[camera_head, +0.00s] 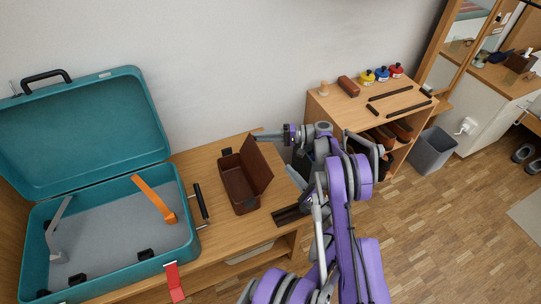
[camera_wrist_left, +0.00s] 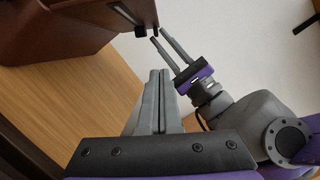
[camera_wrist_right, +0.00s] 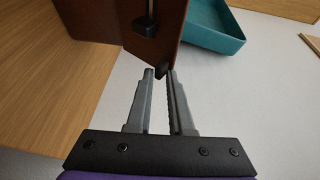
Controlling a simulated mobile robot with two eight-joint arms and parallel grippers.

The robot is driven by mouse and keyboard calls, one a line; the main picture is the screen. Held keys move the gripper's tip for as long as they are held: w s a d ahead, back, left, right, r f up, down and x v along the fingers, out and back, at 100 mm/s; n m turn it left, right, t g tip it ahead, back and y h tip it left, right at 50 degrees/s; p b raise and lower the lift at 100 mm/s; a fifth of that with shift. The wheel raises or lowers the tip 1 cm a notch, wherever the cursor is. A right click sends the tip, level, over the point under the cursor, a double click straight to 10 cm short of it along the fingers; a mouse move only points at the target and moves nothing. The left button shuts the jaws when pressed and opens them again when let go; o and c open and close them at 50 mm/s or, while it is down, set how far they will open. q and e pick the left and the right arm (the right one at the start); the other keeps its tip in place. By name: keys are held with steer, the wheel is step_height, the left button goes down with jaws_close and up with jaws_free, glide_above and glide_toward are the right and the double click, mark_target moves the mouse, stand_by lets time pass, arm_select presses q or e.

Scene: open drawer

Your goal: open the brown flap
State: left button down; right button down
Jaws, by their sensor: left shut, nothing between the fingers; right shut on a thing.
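The brown flap (camera_head: 258,165) stands raised, tilted away from the opening, along the right side of a brown box (camera_head: 239,204). The box is open, and its dark inside shows in the head view. My right gripper (camera_head: 259,136) is at the flap's far upper corner, shut on it. That grip also shows in the right wrist view (camera_wrist_right: 162,73) and in the left wrist view (camera_wrist_left: 160,36). My left gripper (camera_wrist_left: 157,75) is shut and empty beside the box, below the right gripper. My arms cover much of the head view right of the box.
A teal suitcase (camera_head: 188,230) stands open left of the box on the wooden table (camera_head: 213,245). A wooden shelf (camera_head: 345,108) with small bottles and dark bars stands to the right. A grey bin (camera_head: 433,150) is beyond it. The wall is close behind the box.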

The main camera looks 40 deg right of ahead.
mark_target(257, 146)
arm_select(q)
steer(key=w+a+r, duration=0.3)
steer(key=w, duration=0.7)
steer(key=shift+w+r, duration=0.2)
steer(key=shift+w, duration=0.05)
steer(key=shift+a, duration=0.2)
steer(key=shift+w+a+r+n, duration=0.15)
steer(key=shift+a+r+n, duration=0.25)
steer(key=shift+a, duration=0.1)
arm_select(e)
steer(key=c, duration=0.9)
jaws_free()
